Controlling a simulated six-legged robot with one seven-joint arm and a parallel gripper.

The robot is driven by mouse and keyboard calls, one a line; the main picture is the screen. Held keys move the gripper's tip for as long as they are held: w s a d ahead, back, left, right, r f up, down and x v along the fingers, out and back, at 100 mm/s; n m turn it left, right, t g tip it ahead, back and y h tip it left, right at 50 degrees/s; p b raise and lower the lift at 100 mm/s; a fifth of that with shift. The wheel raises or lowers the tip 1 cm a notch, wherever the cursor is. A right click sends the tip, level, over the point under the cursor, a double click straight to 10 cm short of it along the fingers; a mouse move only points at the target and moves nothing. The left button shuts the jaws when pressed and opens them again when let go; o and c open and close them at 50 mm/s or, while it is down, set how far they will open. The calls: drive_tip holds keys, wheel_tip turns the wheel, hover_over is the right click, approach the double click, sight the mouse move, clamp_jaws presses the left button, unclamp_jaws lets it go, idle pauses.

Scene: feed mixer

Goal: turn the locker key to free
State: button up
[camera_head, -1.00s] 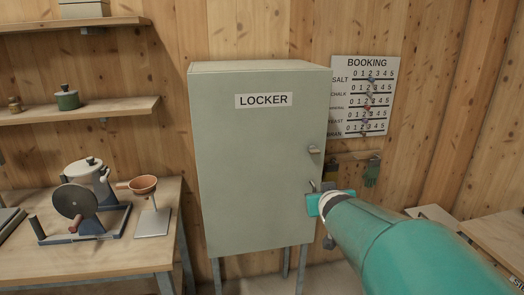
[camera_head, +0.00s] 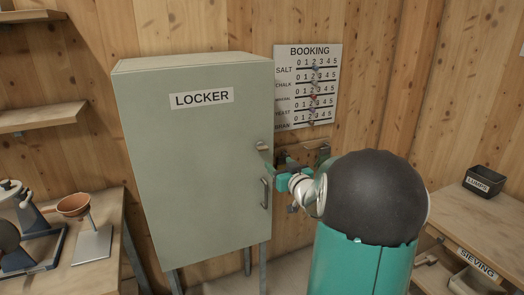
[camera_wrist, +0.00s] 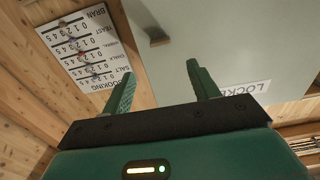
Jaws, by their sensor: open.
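The grey-green locker (camera_head: 190,165) stands closed against the wood wall, with its name label on the door. A small pale key (camera_head: 262,146) sticks out near the door's right edge, above the door handle (camera_head: 265,193). My teal gripper (camera_head: 284,168) is just right of and below the key in the head view, partly hidden by my wrist. In the wrist view my gripper (camera_wrist: 161,70) is open and empty.
The booking board (camera_head: 308,85) hangs on the wall right of the locker. A bench (camera_head: 480,225) with a dark box (camera_head: 485,180) stands at the right. A left table holds a funnel stand (camera_head: 92,242). Hooks and hanging items behind my gripper are partly hidden.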

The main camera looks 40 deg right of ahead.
sight(265, 149)
drive_tip(key=x, duration=1.1)
drive_tip(key=shift+w, duration=0.3)
drive_tip(key=c, duration=1)
drive_tip(key=shift+m, duration=0.4)
drive_tip(key=m, duration=0.3)
drive_tip(key=shift+m, duration=0.4)
drive_tip(key=m, duration=0.4)
drive_tip(key=shift+d+m, duration=0.1)
drive_tip(key=shift+m, duration=0.2)
drive_tip(key=m, duration=0.4)
drive_tip(key=shift+s+d, duration=0.1)
drive_tip(key=m, duration=0.4)
drive_tip(key=shift+m, duration=0.3)
drive_tip(key=shift+f, duration=0.1)
